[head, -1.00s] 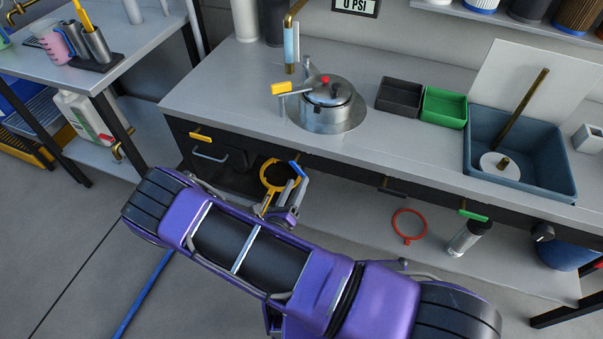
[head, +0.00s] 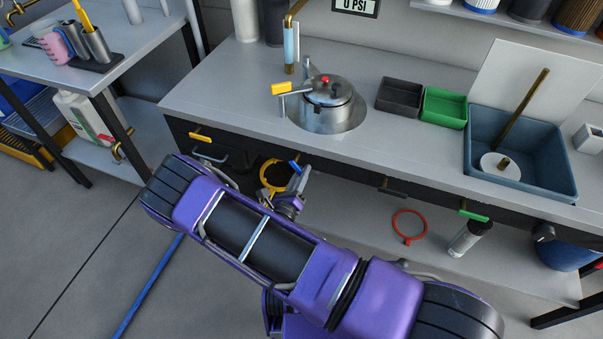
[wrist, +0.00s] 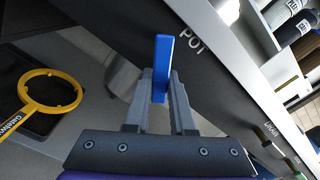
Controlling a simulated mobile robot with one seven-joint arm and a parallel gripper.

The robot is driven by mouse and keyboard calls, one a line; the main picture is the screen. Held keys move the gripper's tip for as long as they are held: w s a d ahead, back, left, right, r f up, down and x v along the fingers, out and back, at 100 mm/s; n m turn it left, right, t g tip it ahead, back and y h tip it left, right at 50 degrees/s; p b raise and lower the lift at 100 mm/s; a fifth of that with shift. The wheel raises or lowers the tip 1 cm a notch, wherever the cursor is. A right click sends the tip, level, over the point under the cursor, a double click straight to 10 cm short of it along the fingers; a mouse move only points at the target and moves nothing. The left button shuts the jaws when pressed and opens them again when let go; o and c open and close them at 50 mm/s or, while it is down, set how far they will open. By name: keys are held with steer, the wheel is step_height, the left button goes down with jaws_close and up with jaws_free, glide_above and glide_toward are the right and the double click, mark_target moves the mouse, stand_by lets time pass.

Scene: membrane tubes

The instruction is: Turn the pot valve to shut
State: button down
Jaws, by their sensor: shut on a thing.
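The pot valve's blue handle (head: 295,166) is on the bench's front edge, below the metal pot (head: 329,104). In the wrist view the blue handle (wrist: 161,66) stands beside the "POT" lettering on the dark front panel. My gripper (wrist: 163,98) is shut on the blue handle, with one grey finger on each side and the handle's end sticking out beyond the fingertips. In the head view my gripper (head: 299,180) is small and partly hidden by my purple arm. The valve's body is hidden.
Other handles line the panel: yellow (head: 200,137), black (head: 392,191) and green (head: 473,215).

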mark_target(312, 158)
stand_by(0.4)
steer(key=n, duration=0.1)
steer(key=r+n+p, duration=0.1)
steer(key=n, duration=0.1)
steer(key=shift+s+d, duration=0.15)
steer(key=shift+d, duration=0.25)
steer(key=n, duration=0.3)
steer(key=shift+s+d+r+p, duration=0.1)
steer(key=shift+d+r+p, duration=0.2)
steer(key=shift+r, duration=0.1)
steer(key=shift+d+r+n+p, duration=0.1)
steer(key=shift+r+n+p, duration=0.25)
steer(key=shift+n, duration=0.8)
steer(key=shift+r+n+p, duration=0.2)
steer(key=shift+r+n, duration=0.2)
steer(key=shift+n, duration=0.75)
steer(key=c, duration=0.8)
jaws_free()
steer(key=shift+o, duration=0.2)
